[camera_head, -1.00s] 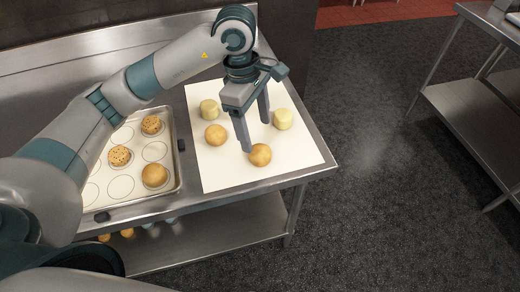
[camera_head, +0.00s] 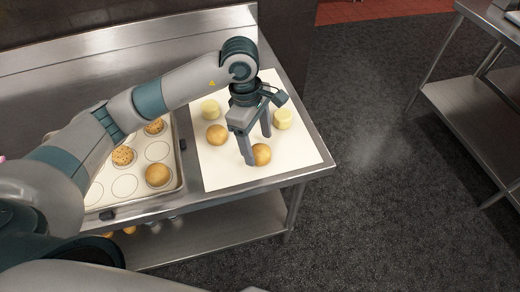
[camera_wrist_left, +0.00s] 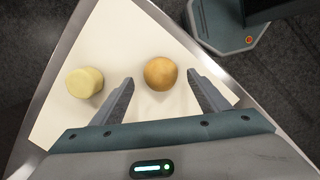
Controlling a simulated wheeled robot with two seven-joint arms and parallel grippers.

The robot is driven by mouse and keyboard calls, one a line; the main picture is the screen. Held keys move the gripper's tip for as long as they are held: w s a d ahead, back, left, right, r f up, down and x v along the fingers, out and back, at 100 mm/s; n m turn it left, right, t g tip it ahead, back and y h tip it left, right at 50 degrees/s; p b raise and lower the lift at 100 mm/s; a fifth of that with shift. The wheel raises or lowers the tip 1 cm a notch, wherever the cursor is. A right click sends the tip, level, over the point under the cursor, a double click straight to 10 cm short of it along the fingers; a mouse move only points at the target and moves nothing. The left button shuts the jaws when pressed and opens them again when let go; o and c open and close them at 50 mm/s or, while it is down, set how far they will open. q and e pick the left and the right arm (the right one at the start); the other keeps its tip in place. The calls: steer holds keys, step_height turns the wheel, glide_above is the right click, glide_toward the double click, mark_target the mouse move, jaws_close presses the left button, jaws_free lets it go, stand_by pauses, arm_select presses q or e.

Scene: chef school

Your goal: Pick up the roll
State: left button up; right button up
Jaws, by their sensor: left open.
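A round golden-brown roll (camera_head: 262,155) sits on the white sheet (camera_head: 222,177) near the table's front right. My left gripper (camera_head: 258,149) is open and points down, its fingertips close to this roll. In the left wrist view the roll (camera_wrist_left: 160,73) shows in the gap between the two fingertips (camera_wrist_left: 161,78), with space on both sides. I cannot tell the remaining height. Another brown roll (camera_head: 216,135) lies on the sheet to the left. My right gripper is not in view.
Two pale cylinders (camera_head: 210,109) (camera_head: 283,119) stand on the sheet; one also shows in the left wrist view (camera_wrist_left: 85,82). A baking tray (camera_head: 178,176) at left holds speckled buns (camera_head: 123,156) and a plain roll (camera_head: 157,174). Floor (camera_head: 380,200) lies right of the table.

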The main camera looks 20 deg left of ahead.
arm_select(q)
steer(key=shift+d+f+p, duration=0.2)
steer(key=shift+f+p, duration=0.2)
steer(key=shift+f, duration=1)
steer(key=c, duration=1.1)
